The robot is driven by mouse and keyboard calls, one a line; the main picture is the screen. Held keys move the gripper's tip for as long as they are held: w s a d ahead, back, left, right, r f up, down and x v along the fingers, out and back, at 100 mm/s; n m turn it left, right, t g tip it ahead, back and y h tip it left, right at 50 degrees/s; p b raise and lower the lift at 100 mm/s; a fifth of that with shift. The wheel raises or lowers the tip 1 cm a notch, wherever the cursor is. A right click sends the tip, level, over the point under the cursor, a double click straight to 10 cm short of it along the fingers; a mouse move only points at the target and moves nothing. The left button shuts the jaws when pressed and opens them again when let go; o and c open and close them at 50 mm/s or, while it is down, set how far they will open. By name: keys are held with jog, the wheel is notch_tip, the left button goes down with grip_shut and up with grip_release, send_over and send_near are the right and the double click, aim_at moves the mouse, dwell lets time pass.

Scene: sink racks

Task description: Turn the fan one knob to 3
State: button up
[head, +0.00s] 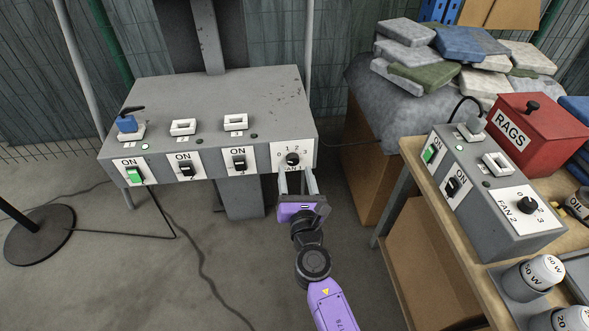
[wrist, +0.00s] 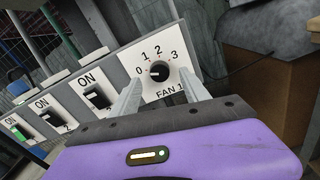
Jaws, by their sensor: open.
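The fan one knob (head: 292,159) is a small black dial on a white plate marked 0, 1, 2, 3 and "FAN 1". It sits at the right end of the grey panel's front face. In the wrist view the knob (wrist: 159,71) shows a pale mark that seems to face left, towards 0. My purple gripper (head: 297,180) is just in front of and below the plate. In the wrist view its grey fingers (wrist: 162,82) are open, one on each side of the knob, with nothing between them. I cannot tell whether either finger touches the plate.
The panel (head: 210,90) also carries a green-lit switch (head: 134,174) and two black switches left of the knob. On the right, a bench holds a second grey box with a FAN 2 knob (head: 527,205) and a red RAGS box (head: 530,125). Floor between is open.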

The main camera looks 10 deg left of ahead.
aim_at(293, 160)
jog(key=shift+b+x, duration=0.3)
jog(key=shift+x, duration=1.05)
jog(key=shift+c, duration=0.4)
grip_shut()
